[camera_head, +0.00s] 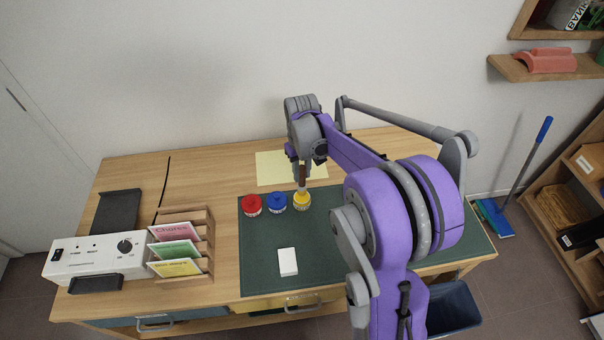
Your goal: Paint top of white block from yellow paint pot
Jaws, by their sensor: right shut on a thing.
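A white block (288,262) lies on the dark green mat (340,240) near the front of the desk. The yellow paint pot (302,202) stands on the mat behind it, at the right end of a row with a blue pot (276,202) and a red pot (252,205). My right gripper (303,162) points down above the yellow pot and is shut on a brush (302,179) with a brown handle. The brush is upright, its lower end at the yellow pot's mouth; whether the tip is inside is hard to tell. My left gripper is out of view.
A wooden rack (190,232) with coloured cards and a white box with a knob (95,258) stand at the left. A pale yellow sheet (270,168) lies behind the pots. My right arm covers the mat's right part.

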